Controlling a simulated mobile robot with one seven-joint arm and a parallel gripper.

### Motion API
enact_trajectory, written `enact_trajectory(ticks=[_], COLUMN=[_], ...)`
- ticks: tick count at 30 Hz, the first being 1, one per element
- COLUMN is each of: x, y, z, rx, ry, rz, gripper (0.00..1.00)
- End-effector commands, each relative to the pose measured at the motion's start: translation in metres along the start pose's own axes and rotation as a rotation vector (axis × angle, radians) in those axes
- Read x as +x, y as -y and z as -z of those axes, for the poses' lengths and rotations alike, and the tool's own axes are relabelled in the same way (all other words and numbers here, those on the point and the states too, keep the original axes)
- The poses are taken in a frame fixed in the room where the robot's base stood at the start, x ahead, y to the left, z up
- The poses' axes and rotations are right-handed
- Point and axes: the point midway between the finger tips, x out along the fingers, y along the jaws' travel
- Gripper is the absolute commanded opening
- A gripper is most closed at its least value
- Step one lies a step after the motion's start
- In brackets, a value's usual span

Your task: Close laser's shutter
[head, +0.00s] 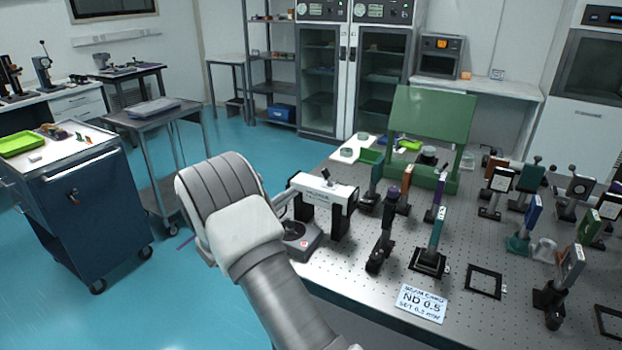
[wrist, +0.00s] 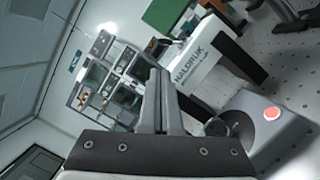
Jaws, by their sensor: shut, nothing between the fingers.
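The laser (head: 322,192) is a white box with HALDRUK lettering, raised on black legs at the left edge of the optical table. In the wrist view its white body (wrist: 205,62) lies right of my gripper (wrist: 158,75). A small dark part (head: 326,176) stands on top of the laser; I cannot tell whether it is the shutter or how it is set. My gripper's fingers are together and empty, near the laser's left end.
A grey box with a red button (wrist: 271,113) sits beside the laser, low at the table edge. Several optic mounts crowd the optical table (head: 395,262) to the right. A green panel (head: 430,125) stands behind. A blue cart (head: 85,205) is on the left.

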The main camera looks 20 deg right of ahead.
Motion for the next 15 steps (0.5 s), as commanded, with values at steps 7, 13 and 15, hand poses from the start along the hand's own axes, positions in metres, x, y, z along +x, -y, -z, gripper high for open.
enact_trajectory(ticks=[7,13,15], x=[0.025,0.063,0.074], y=[0.001,0.000,0.000], z=[-0.001,-0.001,-0.002], rx=[0.000,0.001,0.000], ry=[0.004,0.003,0.004], rz=[0.002,0.003,0.003], gripper=[0.00,0.00,0.00])
